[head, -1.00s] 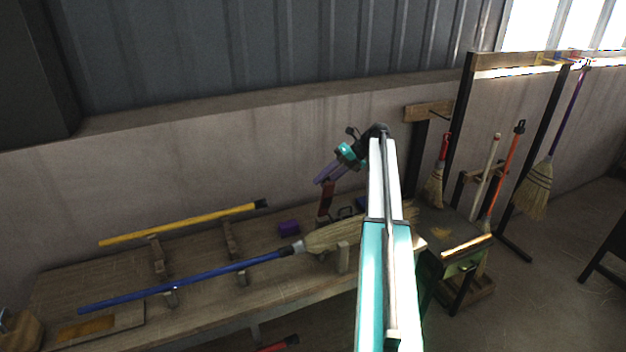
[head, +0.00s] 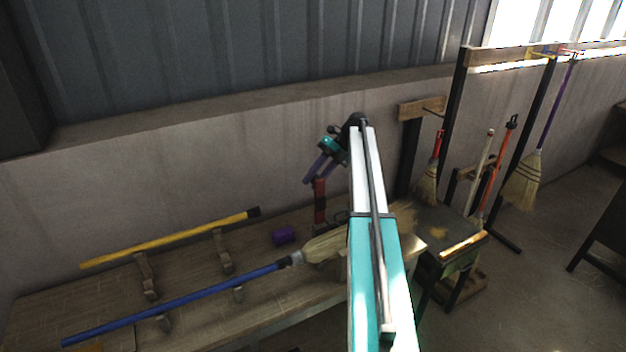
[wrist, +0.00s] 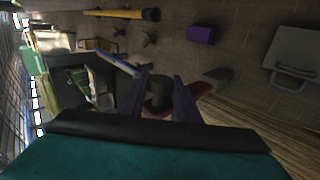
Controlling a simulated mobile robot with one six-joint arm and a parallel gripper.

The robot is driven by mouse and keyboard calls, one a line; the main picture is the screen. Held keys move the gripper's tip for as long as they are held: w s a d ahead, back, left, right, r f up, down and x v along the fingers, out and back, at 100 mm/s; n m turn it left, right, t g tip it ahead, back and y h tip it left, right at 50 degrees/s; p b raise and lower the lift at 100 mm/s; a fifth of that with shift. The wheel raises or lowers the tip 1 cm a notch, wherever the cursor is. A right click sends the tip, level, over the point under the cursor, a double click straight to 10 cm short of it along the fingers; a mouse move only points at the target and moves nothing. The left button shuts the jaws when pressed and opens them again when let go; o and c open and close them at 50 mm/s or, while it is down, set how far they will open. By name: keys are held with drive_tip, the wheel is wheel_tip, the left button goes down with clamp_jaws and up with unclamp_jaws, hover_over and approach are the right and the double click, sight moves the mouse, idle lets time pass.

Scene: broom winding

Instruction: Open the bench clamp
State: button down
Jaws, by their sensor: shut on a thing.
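The bench clamp shows in the head view as a red upright part (head: 320,201) with a dark band, standing at the back of the bench. My gripper (head: 313,178), with purple fingers and a teal body, is at its upper end. In the wrist view a dark round clamp handle (wrist: 158,90) sits between the two purple fingers of my gripper (wrist: 158,84), which is shut on it. Reddish clamp parts (wrist: 203,88) show behind the fingers. My arm hides part of the bench right of the clamp, so I cannot tell how the clamp's jaws stand.
A blue-handled broom (head: 190,301) lies on wooden rests along the bench (head: 60,305), its bristle end near the clamp. A yellow stick (head: 170,238) lies behind it. A purple block (head: 284,235) sits left of the clamp. Several brooms hang at right.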

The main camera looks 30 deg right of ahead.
drive_tip(key=shift+d+f, duration=0.1)
drive_tip(key=shift+d, duration=0.05)
drive_tip(key=c, duration=1.3)
unclamp_jaws()
drive_tip(key=shift+c, duration=0.2)
drive_tip(key=shift+a, duration=0.2)
